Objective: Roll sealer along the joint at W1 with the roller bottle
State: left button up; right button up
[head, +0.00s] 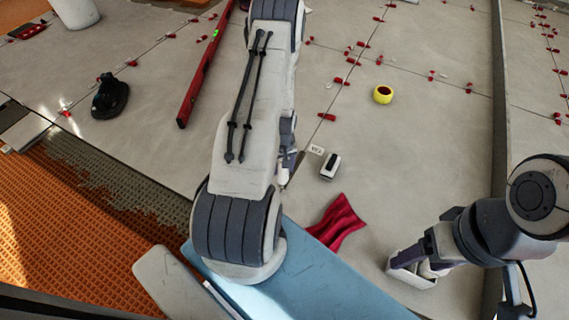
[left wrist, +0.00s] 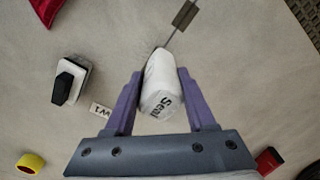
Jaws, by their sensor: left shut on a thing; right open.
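My left gripper (left wrist: 158,88) is shut on the roller bottle (left wrist: 160,82), a white bottle with "Seal" lettering. A thin rod with a flat grey piece (left wrist: 184,14) shows beyond the bottle's far end; I cannot tell whether it touches the floor. In the head view my arm mostly hides the left gripper (head: 288,160). The W1 label (head: 316,150) lies on the tile just right of it and shows left of the bottle in the left wrist view (left wrist: 100,109).
A black-and-white block (head: 330,166), a red cloth (head: 338,221) and a yellow tape roll (head: 382,94) lie right of my left arm. A red level (head: 205,75) and a black tool (head: 109,97) lie left. Red clips line the joints. Orange matting (head: 60,220) covers the lower left.

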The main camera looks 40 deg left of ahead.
pick_arm(q)
jog(key=shift+s, duration=0.15)
jog(key=shift+s+b, duration=0.2)
jog(key=shift+b, duration=0.2)
jog(key=shift+s+d+b, duration=0.15)
jog(key=shift+s+b, duration=0.25)
jog(key=shift+s, duration=0.1)
jog(key=shift+s+d+b, duration=0.2)
jog(key=shift+s+b, duration=0.75)
jog(key=shift+b, duration=0.7)
